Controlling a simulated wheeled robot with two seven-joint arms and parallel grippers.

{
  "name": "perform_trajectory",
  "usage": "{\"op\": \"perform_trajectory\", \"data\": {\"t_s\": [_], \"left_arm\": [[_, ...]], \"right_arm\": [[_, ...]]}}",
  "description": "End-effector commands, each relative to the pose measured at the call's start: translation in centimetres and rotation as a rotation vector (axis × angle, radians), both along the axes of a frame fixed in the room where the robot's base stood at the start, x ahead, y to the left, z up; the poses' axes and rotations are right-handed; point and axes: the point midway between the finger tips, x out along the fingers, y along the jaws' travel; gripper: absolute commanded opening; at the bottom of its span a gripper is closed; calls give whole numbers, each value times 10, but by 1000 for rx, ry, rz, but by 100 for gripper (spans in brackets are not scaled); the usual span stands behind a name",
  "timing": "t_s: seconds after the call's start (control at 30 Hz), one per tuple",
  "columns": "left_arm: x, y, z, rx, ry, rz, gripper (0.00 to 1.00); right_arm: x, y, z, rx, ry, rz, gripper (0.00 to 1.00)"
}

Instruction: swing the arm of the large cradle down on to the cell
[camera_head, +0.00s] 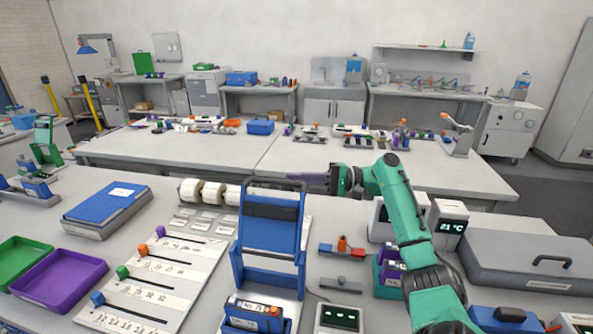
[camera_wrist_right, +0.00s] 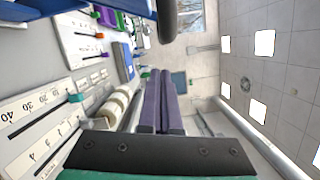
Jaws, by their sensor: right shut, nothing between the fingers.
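The large cradle (camera_head: 238,268) is blue and stands at the front middle of the near bench. Its wide blue arm (camera_head: 270,234) is raised upright, with a dark bar handle (camera_head: 273,183) on top. The cell (camera_head: 246,309), blue with an orange part, lies low in the cradle, partly cut off by the picture's bottom edge. My right gripper (camera_head: 300,177) is shut and empty, its fingers pointing left close to the handle's right end; contact cannot be told. In the right wrist view the shut fingers (camera_wrist_right: 162,88) show below the dark handle (camera_wrist_right: 181,20). My left gripper is not in view.
A scale board (camera_head: 150,282) with coloured sliders lies left of the cradle, and white rolls (camera_head: 210,193) behind it.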

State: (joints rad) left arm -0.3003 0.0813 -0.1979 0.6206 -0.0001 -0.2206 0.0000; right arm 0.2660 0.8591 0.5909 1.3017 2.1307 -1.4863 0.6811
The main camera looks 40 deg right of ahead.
Motion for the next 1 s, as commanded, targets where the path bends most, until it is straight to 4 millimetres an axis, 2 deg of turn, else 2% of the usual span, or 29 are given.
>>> {"op": "perform_trajectory", "data": {"t_s": [0.03,0.17,0.6,1.0], "left_arm": [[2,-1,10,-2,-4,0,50],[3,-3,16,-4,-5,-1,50],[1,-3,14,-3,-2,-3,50],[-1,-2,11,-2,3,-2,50]], "right_arm": [[-4,5,5,-1,5,2,0],[-10,14,6,1,2,1,0],[-11,16,5,-2,-2,-1,0],[-4,20,13,-54,-38,0,0]]}}
